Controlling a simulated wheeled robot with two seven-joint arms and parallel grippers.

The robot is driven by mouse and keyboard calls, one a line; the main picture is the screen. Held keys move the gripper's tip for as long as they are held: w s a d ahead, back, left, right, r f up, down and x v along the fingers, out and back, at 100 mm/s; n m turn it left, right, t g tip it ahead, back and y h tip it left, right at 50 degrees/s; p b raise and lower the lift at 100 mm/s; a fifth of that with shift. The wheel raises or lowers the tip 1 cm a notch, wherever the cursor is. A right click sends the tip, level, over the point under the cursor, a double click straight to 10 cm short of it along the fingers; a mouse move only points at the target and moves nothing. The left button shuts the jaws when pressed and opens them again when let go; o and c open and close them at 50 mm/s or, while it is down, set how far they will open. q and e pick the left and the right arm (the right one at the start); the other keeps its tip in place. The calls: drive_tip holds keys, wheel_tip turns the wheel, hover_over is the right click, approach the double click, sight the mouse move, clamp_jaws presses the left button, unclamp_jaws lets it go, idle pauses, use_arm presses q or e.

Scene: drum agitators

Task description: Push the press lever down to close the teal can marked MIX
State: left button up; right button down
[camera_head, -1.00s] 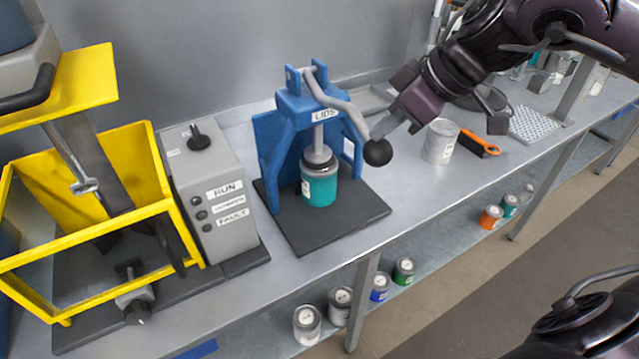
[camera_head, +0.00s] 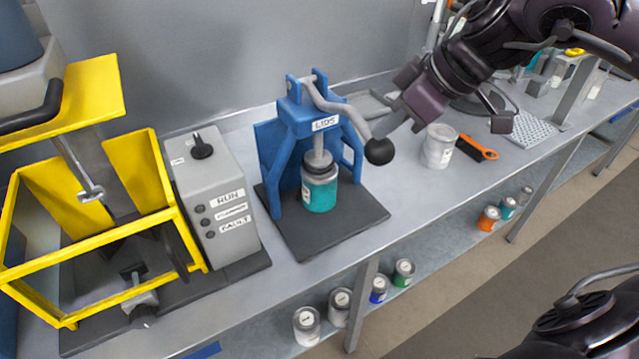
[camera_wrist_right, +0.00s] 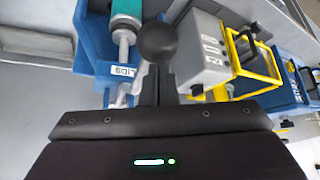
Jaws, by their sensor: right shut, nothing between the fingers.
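The blue press marked LIDS (camera_head: 300,115) stands on a dark base plate (camera_head: 340,228) on the bench. Its grey lever (camera_head: 340,108) slopes down to the right and ends in a black ball knob (camera_head: 379,151). The teal can (camera_head: 320,190) stands upright under the press plunger, which sits at its top; I cannot read its label. My right gripper (camera_head: 388,128) is shut and empty, its fingertips at the lever just by the knob. In the right wrist view the knob (camera_wrist_right: 158,42) is right in front of the gripper, and the teal can (camera_wrist_right: 126,8) shows behind. My left gripper is not in view.
A grey control box (camera_head: 215,200) and a yellow-framed machine (camera_head: 90,270) stand left of the press. Several cans sit on the shelf below.

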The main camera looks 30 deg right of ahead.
drive_tip(key=shift+s+r+p, duration=0.15)
drive_tip(key=shift+r+p, duration=0.3)
drive_tip(key=shift+r, duration=0.4)
drive_tip(key=shift+r+p, duration=2.15)
drive_tip(key=shift+p, duration=0.1)
wheel_tip(320, 180, up, 8)
drive_tip(key=w+p, duration=0.2)
drive_tip(key=p, duration=0.7)
wheel_tip(320, 180, up, 7)
drive_tip(key=shift+w, duration=0.1)
